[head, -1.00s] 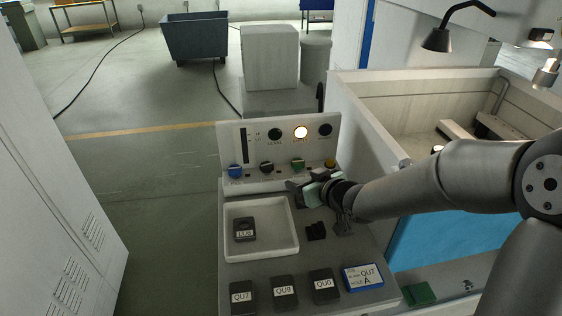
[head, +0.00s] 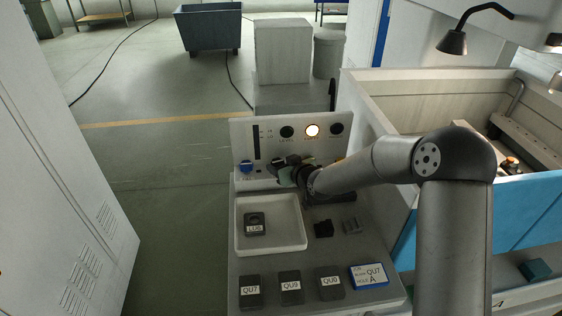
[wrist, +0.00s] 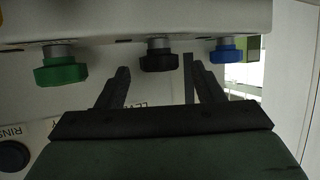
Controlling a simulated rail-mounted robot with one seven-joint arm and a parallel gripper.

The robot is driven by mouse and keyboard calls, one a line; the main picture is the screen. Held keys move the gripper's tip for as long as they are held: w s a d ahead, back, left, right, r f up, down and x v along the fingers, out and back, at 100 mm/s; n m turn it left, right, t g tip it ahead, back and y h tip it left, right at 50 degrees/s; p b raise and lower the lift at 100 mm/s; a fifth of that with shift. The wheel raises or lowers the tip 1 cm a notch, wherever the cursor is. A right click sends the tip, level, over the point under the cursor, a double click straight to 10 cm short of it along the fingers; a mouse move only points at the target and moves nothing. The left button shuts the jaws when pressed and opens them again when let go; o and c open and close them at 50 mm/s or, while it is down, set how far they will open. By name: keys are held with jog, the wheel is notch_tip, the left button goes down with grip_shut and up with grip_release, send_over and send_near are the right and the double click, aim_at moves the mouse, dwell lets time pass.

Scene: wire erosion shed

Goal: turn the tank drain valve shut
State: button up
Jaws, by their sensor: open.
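The sloped control panel (head: 262,180) carries a row of valve knobs. The blue knob (head: 246,166) is at the left end, with the black knob (head: 278,160) beside it; the green knob is mostly hidden by my gripper in the head view. In the wrist view the green knob (wrist: 61,65), black knob (wrist: 157,56) and blue knob (wrist: 227,50) run left to right. My gripper (wrist: 162,80) is open and empty. Its fingertips point toward the black knob, which lies between them in the picture; no contact shows. I cannot read which knob is the drain valve.
Above the knobs are a dark vertical gauge (head: 256,142) and a lit lamp (head: 312,131). A white tray (head: 302,240) with a labelled block sits in front, with several more blocks and a blue-edged card (head: 368,276). The open tank (head: 400,110) stands to the right.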

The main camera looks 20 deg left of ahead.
jog(key=shift+w+a+f, duration=0.25)
jog(key=shift+w+a, duration=0.15)
jog(key=shift+a, duration=0.05)
jog(key=c, duration=1)
jog(key=shift+o, duration=0.2)
jog(key=b, duration=0.2)
jog(key=f+b, duration=0.1)
jog(key=b, duration=0.1)
jog(key=shift+s+a+m+t+h, duration=0.1)
jog(key=shift+a+m+t+h, duration=0.1)
jog(key=shift+m+t+h, duration=0.2)
jog(key=m+h+b, duration=0.1)
jog(key=b, duration=0.2)
jog(key=shift+s+a+t, duration=0.1)
jog(key=shift+t, duration=0.3)
jog(key=shift+r+m+t+h+b, duration=0.3)
jog(key=shift+m+h+b, duration=0.2)
jog(key=shift+b, duration=0.6)
jog(key=shift+r, duration=0.1)
